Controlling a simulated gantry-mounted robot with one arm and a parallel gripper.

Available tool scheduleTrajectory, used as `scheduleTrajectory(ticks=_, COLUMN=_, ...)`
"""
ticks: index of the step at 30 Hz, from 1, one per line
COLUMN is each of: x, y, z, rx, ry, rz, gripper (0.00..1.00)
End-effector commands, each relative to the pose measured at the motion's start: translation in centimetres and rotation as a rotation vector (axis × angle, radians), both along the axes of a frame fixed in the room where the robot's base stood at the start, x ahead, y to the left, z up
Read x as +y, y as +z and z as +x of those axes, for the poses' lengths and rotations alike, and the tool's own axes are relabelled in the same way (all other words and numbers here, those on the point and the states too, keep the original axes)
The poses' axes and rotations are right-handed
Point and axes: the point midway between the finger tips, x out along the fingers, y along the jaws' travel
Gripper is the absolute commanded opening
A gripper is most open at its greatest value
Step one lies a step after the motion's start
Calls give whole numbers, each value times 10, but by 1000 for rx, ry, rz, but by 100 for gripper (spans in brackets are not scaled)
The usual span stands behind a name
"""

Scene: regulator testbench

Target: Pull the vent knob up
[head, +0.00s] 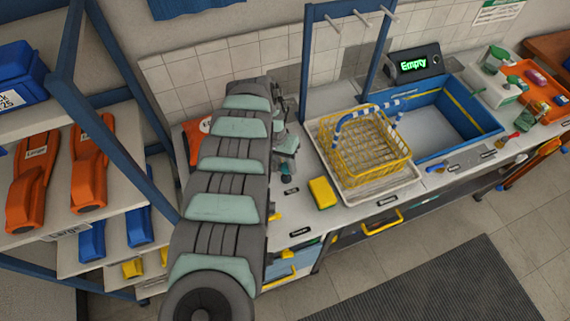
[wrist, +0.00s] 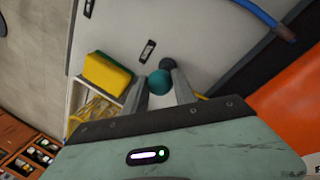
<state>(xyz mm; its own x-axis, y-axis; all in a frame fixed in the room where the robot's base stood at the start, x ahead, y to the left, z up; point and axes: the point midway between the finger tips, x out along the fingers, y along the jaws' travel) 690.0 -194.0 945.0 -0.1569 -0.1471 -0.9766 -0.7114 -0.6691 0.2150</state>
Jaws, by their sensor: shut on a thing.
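The vent knob is a small round teal knob (wrist: 159,83), seen in the wrist view between the fingertips of my gripper (wrist: 157,80). My gripper is shut on it. A dark round part (wrist: 167,65) shows right beside the knob. In the head view a small teal and dark knob (head: 286,169) shows on the worktop just below my gripper, near my arm's right side. My arm hides much of the area to its left. I cannot tell how high the knob stands.
A yellow and green sponge (head: 322,193) lies on the worktop close to the knob. A yellow wire basket (head: 370,150) stands on a white tray to the right, by a blue sink (head: 462,122). A blue rack post (head: 100,100) stands left of my arm.

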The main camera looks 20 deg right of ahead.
Motion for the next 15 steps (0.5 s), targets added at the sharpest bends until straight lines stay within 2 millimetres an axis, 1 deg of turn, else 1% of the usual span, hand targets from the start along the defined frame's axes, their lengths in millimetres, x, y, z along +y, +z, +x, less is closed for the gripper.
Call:
scheduleTrajectory(ticks=10, x=0, y=1, z=0, rx=0, ry=0, rz=0, gripper=0)
scheduleTrajectory(ticks=13, x=0, y=11, z=1, rx=-1, ry=0, rz=0, gripper=0)
scheduleTrajectory(ticks=15, x=0, y=23, z=1, rx=-3, ry=-1, rz=0, gripper=0)
